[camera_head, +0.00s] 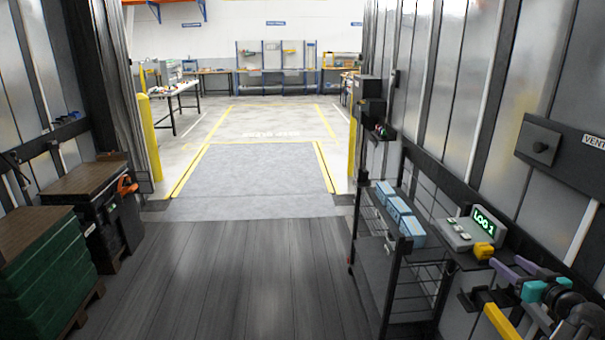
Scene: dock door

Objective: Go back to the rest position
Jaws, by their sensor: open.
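My gripper (505,263) is at the lower right of the head view. Its two purple fingers stand apart from a teal body and point left, toward the shelf of the black wire rack. I see nothing between the fingers. A small yellow object (484,251) lies between the device and the fingers. Whether the fingers touch it cannot be told.
The black rack (400,262) along the right wall holds several blue boxes (398,208). Stacked crates (45,265) stand at left. The dark plank floor (240,280) is clear up to the grey ramp plate (255,170). Yellow posts (148,137) flank the opening.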

